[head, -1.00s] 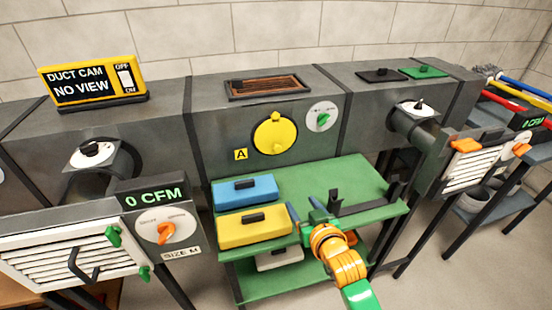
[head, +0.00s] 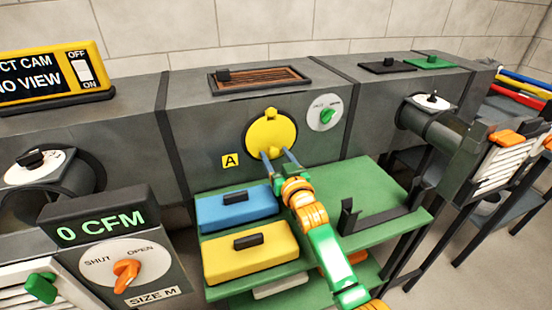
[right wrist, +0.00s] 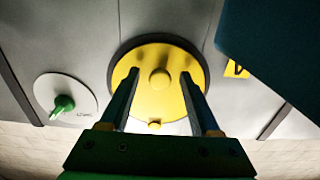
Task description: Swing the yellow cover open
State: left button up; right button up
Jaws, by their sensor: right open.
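The round yellow cover (head: 268,128) lies flat against the grey duct's front, beside the yellow "A" label (head: 230,161). It has a small tab at its top edge and a round knob (right wrist: 160,78), which shows clearly in the right wrist view. My right gripper (head: 275,155) is open and empty, its fingers pointing at the lower part of the cover. In the right wrist view the fingertips (right wrist: 159,82) stand on either side of the knob; I cannot tell whether they touch the cover. My left gripper is not in view.
A green-handled dial (head: 326,113) is right of the cover. Below, a green cart (head: 345,180) carries a blue box (head: 237,208) and a yellow box (head: 250,252). A black bracket (head: 375,220) stands on its right side.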

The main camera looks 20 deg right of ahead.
grip_shut()
dwell(1.4)
